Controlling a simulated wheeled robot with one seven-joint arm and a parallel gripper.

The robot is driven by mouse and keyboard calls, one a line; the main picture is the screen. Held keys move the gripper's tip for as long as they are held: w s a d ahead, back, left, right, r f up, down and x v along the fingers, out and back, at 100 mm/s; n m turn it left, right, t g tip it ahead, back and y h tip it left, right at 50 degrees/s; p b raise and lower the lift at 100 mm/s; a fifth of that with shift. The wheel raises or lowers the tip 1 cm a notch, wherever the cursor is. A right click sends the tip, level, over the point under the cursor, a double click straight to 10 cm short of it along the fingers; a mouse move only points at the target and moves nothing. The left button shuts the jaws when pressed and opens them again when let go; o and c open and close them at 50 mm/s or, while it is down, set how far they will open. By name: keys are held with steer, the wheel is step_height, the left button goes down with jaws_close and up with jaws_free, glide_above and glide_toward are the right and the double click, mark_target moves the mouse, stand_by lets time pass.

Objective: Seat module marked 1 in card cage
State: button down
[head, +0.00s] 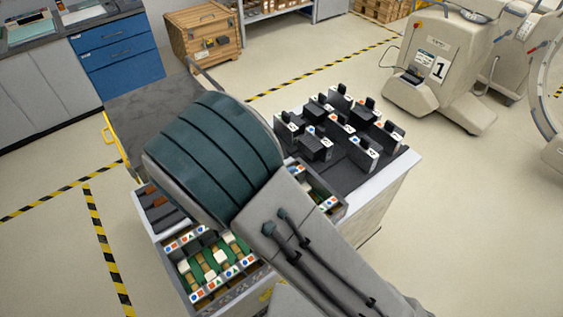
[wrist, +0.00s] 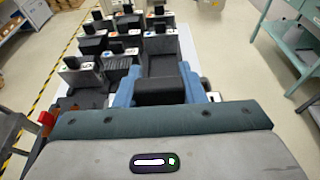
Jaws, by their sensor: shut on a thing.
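My gripper (wrist: 160,88) shows in the wrist view, its two blue fingers shut on a black module (wrist: 160,98). No number can be read on the held module. In the head view my arm hides the gripper and this module. Several other black modules (head: 317,145) with white, coloured labels stand on the dark cart top; I cannot tell a 1 on any. They also show in the wrist view (wrist: 120,67), ahead and left of the gripper. The card cage (head: 215,289), with green boards and rows of coloured marks, sits at the cart's near left end, partly behind my arm.
A grey cart with a yellow handle (head: 108,128) stands behind my arm. Blue drawers (head: 118,55) and a wooden crate (head: 203,35) are at the back. A beige machine with a "1" placard (head: 439,69) stands at the right. Floor right of the cart is clear.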

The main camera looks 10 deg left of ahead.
step_height(320, 180, down, 15)
steer(key=b, duration=1)
stand_by(0.9)
steer(key=shift+f+b, duration=0.1)
steer(key=shift+b, duration=0.2)
stand_by(0.4)
steer(key=c, duration=0.8)
jaws_free()
steer(key=shift+c, duration=0.2)
steer(key=b+v, duration=0.2)
steer(key=v, duration=1.1)
steer(key=shift+s+a, duration=0.25)
